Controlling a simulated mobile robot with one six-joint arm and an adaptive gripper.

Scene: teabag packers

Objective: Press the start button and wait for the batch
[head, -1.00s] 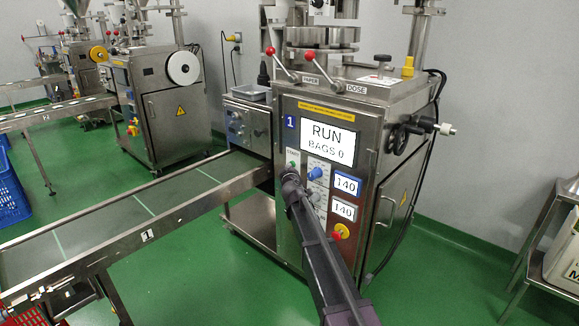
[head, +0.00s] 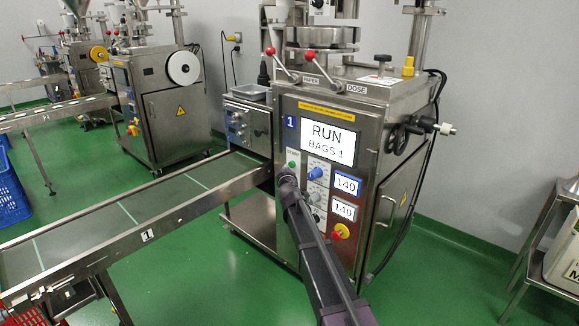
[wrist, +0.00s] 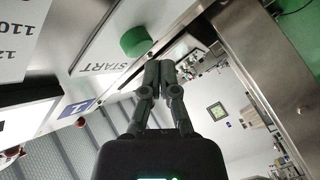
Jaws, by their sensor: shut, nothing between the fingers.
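The packing machine marked 1 (head: 314,230) stands in the middle of the head view. Its display (head: 327,143) reads "RUN" and "BAGS 1". The green start button (head: 291,164) is on its front panel, just above my gripper (head: 286,175). In the wrist view the green button (wrist: 135,41) sits beside the "START" label, close to the tips of my gripper (wrist: 159,66). The fingers are together with nothing between them. I cannot tell whether a fingertip touches the button.
A blue knob (head: 315,173), two "140" readouts (head: 347,186) and a red and yellow stop button (head: 341,231) are near my arm. The conveyor (head: 95,222) runs to the lower left. A metal rack (head: 551,215) stands at the right. Green floor is open between.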

